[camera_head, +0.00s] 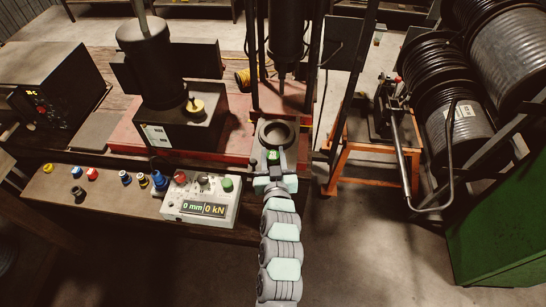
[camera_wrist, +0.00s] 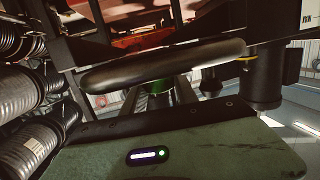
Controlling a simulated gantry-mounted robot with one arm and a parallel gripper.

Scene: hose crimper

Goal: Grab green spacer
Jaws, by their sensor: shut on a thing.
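The green spacer (camera_head: 272,155) is a small green piece at the tip of my gripper (camera_head: 272,160) in the head view. In the wrist view a bit of green (camera_wrist: 157,101) shows between the fingers, mostly hidden. My gripper is shut on it. It stands just in front of the crimper's round dark ring (camera_head: 277,134), near the press frame. The same ring seems to cross the wrist view as a thick dark bar (camera_wrist: 160,66). Whether the spacer touches the ring I cannot tell.
Several small coloured pieces, such as a red one (camera_head: 92,174) and a yellow one (camera_head: 47,168), lie on the bench (camera_head: 70,200) at left. A control box (camera_head: 200,200) reads 0 mm, 0 kN. Black hose reels (camera_head: 455,110) stand at right.

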